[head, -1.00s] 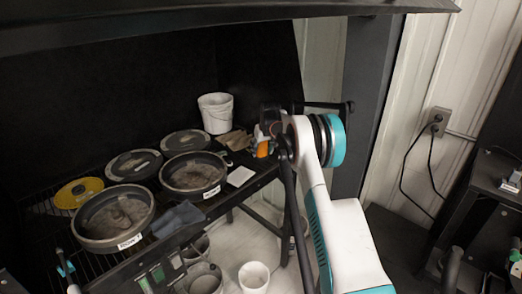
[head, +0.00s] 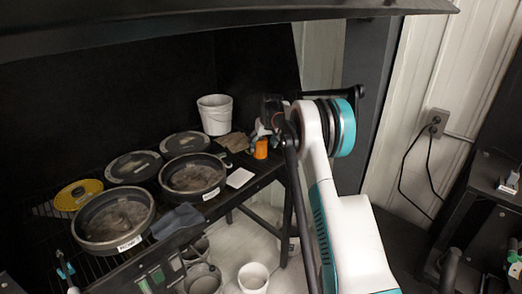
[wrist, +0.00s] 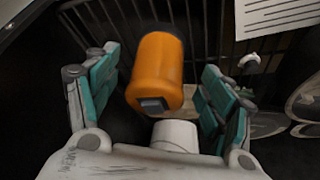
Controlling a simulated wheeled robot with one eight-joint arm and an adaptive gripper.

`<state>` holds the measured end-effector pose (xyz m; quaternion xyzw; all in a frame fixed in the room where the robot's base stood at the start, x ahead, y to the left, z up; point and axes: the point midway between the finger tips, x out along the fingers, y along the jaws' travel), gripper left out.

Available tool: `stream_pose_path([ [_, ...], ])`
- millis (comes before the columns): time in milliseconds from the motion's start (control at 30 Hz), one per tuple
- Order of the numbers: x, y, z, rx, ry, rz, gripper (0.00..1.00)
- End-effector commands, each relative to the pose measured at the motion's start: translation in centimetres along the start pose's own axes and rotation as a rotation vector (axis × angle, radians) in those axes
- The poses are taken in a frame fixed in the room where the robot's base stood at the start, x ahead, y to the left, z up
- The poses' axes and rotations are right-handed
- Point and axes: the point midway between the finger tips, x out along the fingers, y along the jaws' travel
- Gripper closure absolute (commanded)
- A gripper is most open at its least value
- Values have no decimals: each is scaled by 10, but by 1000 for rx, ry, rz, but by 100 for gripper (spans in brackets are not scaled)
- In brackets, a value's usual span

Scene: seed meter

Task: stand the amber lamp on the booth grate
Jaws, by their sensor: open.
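The amber lamp (head: 261,148) is an orange cylinder that looks upright at the right end of the booth grate (head: 90,262). In the wrist view the lamp (wrist: 158,72) has a dark cap at its far end and a small grey square on its near side. Dark grate bars (wrist: 215,40) lie behind it. My gripper (wrist: 160,88) is open, with teal-padded fingers on either side of the lamp and visible gaps to it. In the head view my gripper (head: 264,130) is just above the lamp, partly hidden by my arm. The lamp's base contact is not clear.
Round pans (head: 115,218) and a yellow lid (head: 78,194) occupy the left and middle of the booth. A white bucket (head: 215,114), brown cloth (head: 235,142) and white card (head: 240,178) are left of the lamp. A printed sheet (wrist: 265,14) shows top right in the wrist view.

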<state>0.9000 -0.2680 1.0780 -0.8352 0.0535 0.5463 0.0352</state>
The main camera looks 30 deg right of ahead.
Motion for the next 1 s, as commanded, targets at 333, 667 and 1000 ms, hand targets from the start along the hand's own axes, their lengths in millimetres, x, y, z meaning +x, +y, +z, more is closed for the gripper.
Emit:
stream_pose_path([
  [333, -58, 0, 0, 0, 0, 0, 25],
  [667, -68, 0, 0, 0, 0, 0, 25],
  [1000, -67, 0, 0, 0, 0, 0, 25],
])
